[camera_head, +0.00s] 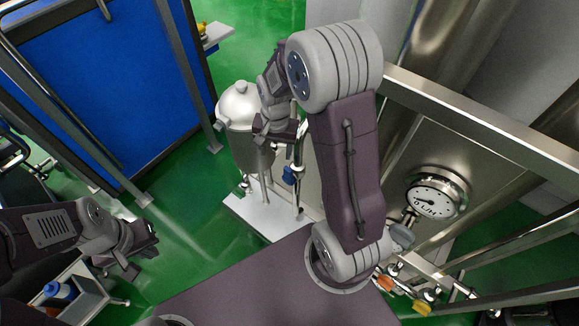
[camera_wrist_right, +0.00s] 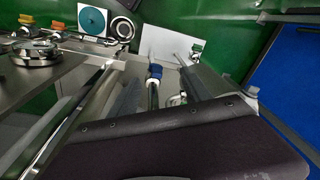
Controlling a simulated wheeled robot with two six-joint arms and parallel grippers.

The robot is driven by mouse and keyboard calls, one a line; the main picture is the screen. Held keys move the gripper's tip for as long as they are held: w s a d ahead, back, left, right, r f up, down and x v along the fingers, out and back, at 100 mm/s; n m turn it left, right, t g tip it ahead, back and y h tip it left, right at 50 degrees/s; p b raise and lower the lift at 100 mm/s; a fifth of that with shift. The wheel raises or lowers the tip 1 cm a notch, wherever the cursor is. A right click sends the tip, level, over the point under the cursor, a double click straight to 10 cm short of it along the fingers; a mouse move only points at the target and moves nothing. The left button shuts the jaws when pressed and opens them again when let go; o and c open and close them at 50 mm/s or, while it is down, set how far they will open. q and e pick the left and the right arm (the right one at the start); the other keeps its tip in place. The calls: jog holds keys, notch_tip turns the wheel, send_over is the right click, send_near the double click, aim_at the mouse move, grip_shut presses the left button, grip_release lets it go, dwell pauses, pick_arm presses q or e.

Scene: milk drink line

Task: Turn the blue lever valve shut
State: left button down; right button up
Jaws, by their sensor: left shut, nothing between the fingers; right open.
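The blue lever valve (camera_head: 290,175) sits on a thin metal pipe beside the silver tank, near the middle of the head view. What seems to be the same blue part also shows in the right wrist view (camera_wrist_right: 155,72), on a shiny pipe. My right gripper (camera_head: 283,136) is open, just above and left of the blue lever in the head view; I cannot tell if it touches the pipe. My arm hides part of the area to the right. My left gripper (camera_head: 142,246) is shut and empty at the lower left, far from the valve.
The silver tank (camera_head: 238,110) stands on a white platform (camera_head: 255,222). A round gauge (camera_head: 437,195) and orange (camera_head: 384,282) and yellow (camera_head: 422,308) handles are at right. A metal rail (camera_head: 480,120) crosses the upper right. A blue panel (camera_head: 105,80) stands at left. Green floor is open between.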

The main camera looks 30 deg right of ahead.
aim_at(288, 168)
jog(key=w+d+f+m+b, duration=0.1)
jog(key=w+d+f+b, duration=0.1)
jog(key=f, duration=0.3)
jog(key=w+d+f+m+b, duration=0.2)
jog(key=d+f+b, duration=0.1)
jog(key=f, duration=0.3)
jog(key=w+d+f+m+g+b, duration=0.1)
jog(key=w+d+f+m+b, duration=0.1)
jog(key=f, duration=0.3)
jog(key=shift+w+d+f+b, duration=0.15)
jog(key=shift+w+f+b, duration=0.2)
jog(key=shift+b, duration=0.1)
jog(key=shift+d+f+m, duration=0.2)
jog(key=shift+d+m, duration=0.05)
jog(key=shift+m, duration=0.05)
jog(key=shift+r, duration=0.1)
jog(key=shift+a+f, duration=0.1)
jog(key=shift+f, duration=0.1)
notch_tip(288, 168, down, 8)
jog(key=shift+f, duration=0.25)
grip_shut()
